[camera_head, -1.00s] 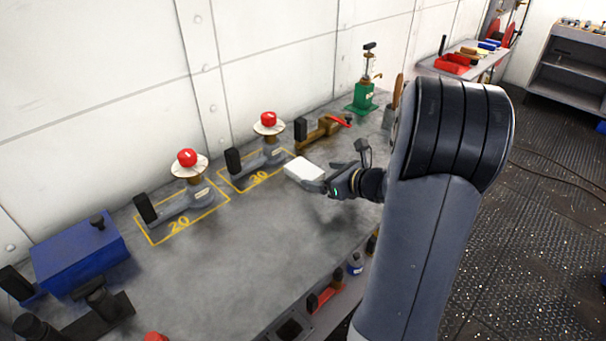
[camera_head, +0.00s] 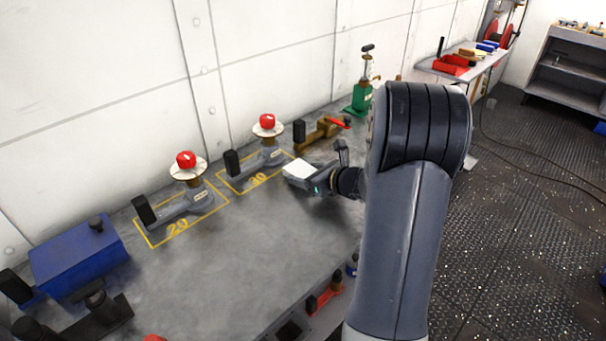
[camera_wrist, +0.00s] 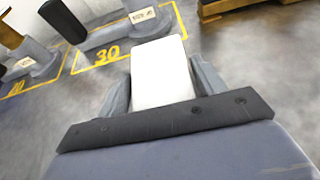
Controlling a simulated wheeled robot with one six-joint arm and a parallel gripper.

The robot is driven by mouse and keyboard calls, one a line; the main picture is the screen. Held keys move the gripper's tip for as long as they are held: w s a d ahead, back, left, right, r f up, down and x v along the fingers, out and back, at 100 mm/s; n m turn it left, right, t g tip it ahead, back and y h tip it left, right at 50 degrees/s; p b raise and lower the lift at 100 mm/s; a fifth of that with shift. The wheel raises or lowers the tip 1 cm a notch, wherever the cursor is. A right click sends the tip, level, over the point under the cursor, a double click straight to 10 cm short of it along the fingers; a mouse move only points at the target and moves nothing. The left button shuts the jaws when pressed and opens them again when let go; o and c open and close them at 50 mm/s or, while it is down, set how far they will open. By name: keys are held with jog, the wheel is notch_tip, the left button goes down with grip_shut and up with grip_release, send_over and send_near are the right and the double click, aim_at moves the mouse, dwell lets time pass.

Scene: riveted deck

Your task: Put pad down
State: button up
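The white pad (camera_head: 299,170) is a flat pale block at the front right of the "30" yellow outline (camera_head: 257,180). My gripper (camera_head: 308,178) is at the pad from the right. In the wrist view the pad (camera_wrist: 160,72) lies between my two fingers, which appear to press its sides, so my gripper (camera_wrist: 160,88) looks shut on it. The pad's near end is hidden by my gripper's dark edge. I cannot tell whether the pad's underside touches the grey bench top (camera_head: 225,260).
Jacks with red tops stand in the "20" (camera_head: 188,178) and "30" (camera_head: 267,140) outlines. A brown tool with a red handle (camera_head: 322,132) and a green-based pump (camera_head: 362,96) are behind. A blue box (camera_head: 78,258) is at left. The front middle of the bench is clear.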

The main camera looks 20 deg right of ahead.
aim_at(308, 173)
jog(key=c, duration=0.6)
notch_tip(308, 173, up, 10)
jog(key=shift+r+p, duration=0.1)
jog(key=shift+p, duration=0.9)
jog(key=shift+c, duration=0.2)
jog(key=shift+m+h, duration=0.4)
jog(key=a+f+p, duration=0.1)
jog(key=a, duration=0.3)
jog(key=s+a+f+p, duration=0.1)
jog(key=a+p, duration=0.1)
jog(key=a, duration=0.1)
jog(key=s+a+f+p, duration=0.1)
jog(key=a+p, duration=0.1)
jog(key=a, duration=0.2)
jog(key=shift+s+a+f, duration=0.15)
jog(key=shift+a+f, duration=0.1)
jog(key=shift+a, duration=0.1)
jog(key=shift+s+a+f, duration=0.35)
jog(key=shift+f, duration=0.05)
